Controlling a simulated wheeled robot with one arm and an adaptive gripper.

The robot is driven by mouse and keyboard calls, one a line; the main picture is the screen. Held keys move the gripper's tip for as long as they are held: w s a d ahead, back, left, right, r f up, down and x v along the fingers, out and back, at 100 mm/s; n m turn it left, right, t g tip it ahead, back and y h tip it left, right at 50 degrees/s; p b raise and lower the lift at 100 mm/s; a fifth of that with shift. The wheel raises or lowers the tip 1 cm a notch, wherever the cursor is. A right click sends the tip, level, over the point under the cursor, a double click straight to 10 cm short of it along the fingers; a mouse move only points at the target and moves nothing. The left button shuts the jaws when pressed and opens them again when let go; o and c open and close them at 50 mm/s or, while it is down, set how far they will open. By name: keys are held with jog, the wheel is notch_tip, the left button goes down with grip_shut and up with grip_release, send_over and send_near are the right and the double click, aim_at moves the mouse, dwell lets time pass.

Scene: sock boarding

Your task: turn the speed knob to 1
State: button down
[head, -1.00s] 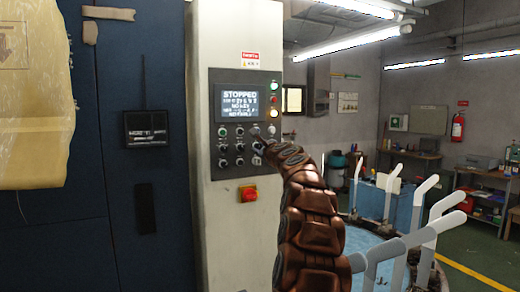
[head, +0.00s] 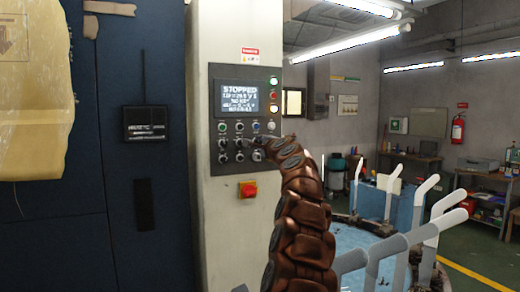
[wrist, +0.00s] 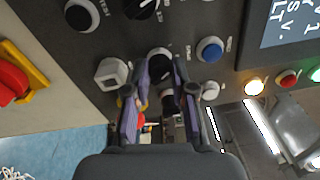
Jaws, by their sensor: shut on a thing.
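The control panel (head: 243,120) is on a pale column, with rows of small knobs and buttons below its screen (head: 240,100), which reads STOPPED. My gripper (head: 262,143) is at the right side of the lower rows in the head view. In the wrist view, the two purple-grey fingers of my gripper (wrist: 158,95) are on either side of a small dark knob (wrist: 158,66) with a pale edge and are shut on it. The fingers hide part of it. Its label and the value it points to are not legible, so I cannot tell if it is the speed knob.
A blue button (wrist: 210,50), a white square knob (wrist: 112,73) and a black knob (wrist: 82,14) sit close around my fingers. A red emergency switch (head: 248,190) on a yellow base is below the panel. A blue round table (head: 380,262) with upright pale forms stands right.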

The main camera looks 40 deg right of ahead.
jog(key=shift+f+n+b, duration=0.1)
jog(key=shift+n+b, duration=0.4)
jog(key=shift+n, duration=0.6)
jog(key=c, duration=1)
grip_release()
jog(key=shift+o, duration=0.2)
